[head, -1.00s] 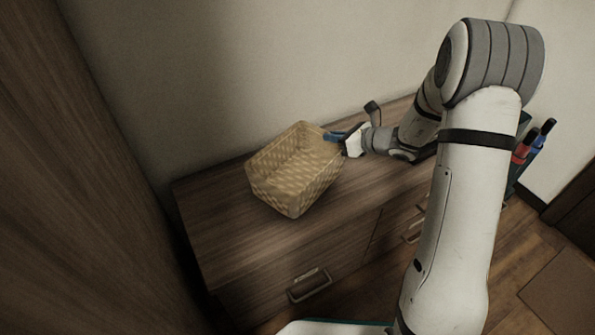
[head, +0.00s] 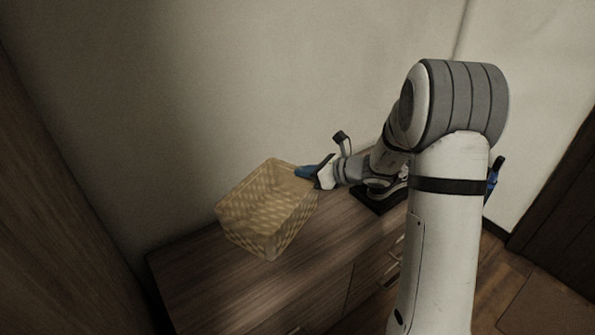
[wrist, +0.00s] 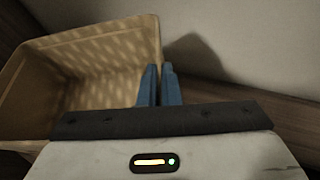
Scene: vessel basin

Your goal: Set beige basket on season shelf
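The beige basket (head: 268,210) is woven, open-topped and roughly upright. It appears to hang a little above the left part of the wooden dresser top. My gripper (head: 305,172) is at the basket's right rim, its blue fingers shut on the wall there. In the wrist view the basket (wrist: 90,70) fills the upper left, and the fingers (wrist: 160,85) are close together at its right wall. The inside that shows looks empty. No shelf that I can identify as the season shelf is in view.
A tall brown wooden panel (head: 45,240) is at the left. Floor and a dark door (head: 560,190) are at the right.

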